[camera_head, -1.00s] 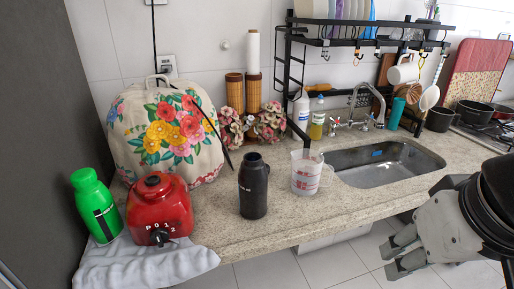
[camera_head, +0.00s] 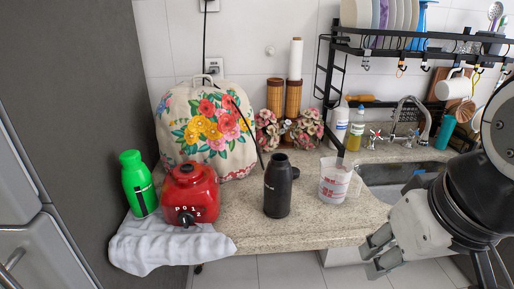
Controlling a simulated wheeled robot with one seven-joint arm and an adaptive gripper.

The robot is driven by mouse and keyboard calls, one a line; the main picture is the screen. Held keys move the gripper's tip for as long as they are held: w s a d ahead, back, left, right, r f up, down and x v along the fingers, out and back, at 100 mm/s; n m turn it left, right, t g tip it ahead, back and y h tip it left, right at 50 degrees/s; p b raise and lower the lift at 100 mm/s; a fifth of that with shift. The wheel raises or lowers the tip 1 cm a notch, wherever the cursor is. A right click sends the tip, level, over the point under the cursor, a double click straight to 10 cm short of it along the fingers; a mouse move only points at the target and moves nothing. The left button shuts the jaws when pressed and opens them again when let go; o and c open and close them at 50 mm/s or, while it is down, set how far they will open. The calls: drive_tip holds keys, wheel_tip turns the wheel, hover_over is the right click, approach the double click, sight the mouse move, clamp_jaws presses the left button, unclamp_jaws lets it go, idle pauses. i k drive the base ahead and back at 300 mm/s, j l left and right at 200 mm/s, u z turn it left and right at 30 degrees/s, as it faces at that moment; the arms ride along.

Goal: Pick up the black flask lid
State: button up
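The black flask (camera_head: 277,192) stands upright on the counter, left of the measuring jug. A small dark rounded piece (camera_head: 295,173) shows just behind its upper right side. It looks like the black flask lid lying on the counter, partly hidden by the flask, but I cannot be sure. My gripper (camera_head: 372,256) is at the lower right, in front of the counter edge and well to the right of the flask. Its fingers are apart and nothing shows between them.
The clear jug (camera_head: 334,181) stands right of the flask, before the sink (camera_head: 388,193). A red container (camera_head: 190,195) and green bottle (camera_head: 138,185) stand at left by a white cloth (camera_head: 150,247). A black rack (camera_head: 420,50) overhangs the sink. The counter before the flask is clear.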

sight(296, 171)
drive_tip(key=i+j+z, duration=0.1)
drive_tip(key=i+z, duration=0.15)
drive_tip(key=i, duration=0.35)
drive_tip(key=i+j+z, duration=0.3)
drive_tip(key=i, duration=0.25)
drive_tip(key=l, duration=0.1)
